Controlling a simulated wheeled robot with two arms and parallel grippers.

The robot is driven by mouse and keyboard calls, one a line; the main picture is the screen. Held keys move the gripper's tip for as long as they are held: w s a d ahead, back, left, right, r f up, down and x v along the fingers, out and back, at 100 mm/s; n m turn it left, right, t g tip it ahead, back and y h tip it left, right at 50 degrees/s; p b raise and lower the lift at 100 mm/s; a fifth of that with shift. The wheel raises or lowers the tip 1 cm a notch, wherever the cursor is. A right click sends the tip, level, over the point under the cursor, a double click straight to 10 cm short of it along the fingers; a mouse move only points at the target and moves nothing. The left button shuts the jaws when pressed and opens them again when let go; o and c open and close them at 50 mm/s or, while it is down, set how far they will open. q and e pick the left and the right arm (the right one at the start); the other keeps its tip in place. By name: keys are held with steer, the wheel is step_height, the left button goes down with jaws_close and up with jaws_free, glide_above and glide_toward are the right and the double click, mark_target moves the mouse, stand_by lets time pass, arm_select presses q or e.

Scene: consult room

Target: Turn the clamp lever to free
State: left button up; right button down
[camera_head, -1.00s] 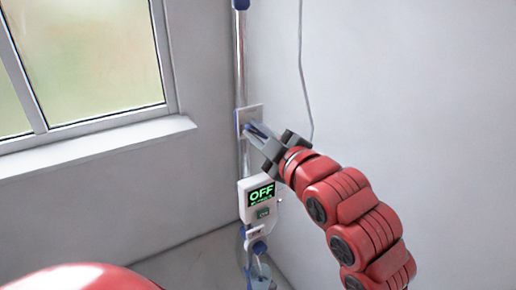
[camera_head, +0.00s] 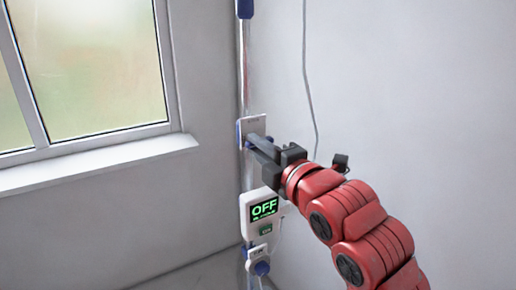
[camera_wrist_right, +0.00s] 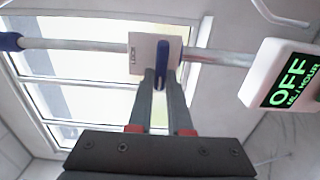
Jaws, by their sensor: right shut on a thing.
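The clamp is a pale plate (camera_head: 254,123) on the vertical pole, and it also shows in the right wrist view (camera_wrist_right: 139,54) with small lettering that seems to read LOCK. The blue clamp lever (camera_wrist_right: 161,52) stands out in front of the plate. My right gripper (camera_head: 257,144) reaches the clamp from the right. In the right wrist view, its two fingers (camera_wrist_right: 160,82) are shut on the blue lever, one on each side. In the head view the fingers mostly hide the lever. My left gripper is out of view.
A white pump box (camera_head: 262,213) with a green OFF display hangs on the pole (camera_head: 245,70) just below the clamp. A thin cable (camera_head: 307,80) runs down the right wall. A window with a sill (camera_head: 100,158) is at the left.

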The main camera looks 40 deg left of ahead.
steer(key=shift+f, duration=0.15)
stand_by(0.3)
steer(key=c, duration=0.8)
jaws_free()
steer(key=shift+c, duration=0.2)
steer(key=b+v, duration=0.4)
steer(key=v, duration=1.3)
steer(key=shift+d, duration=0.15)
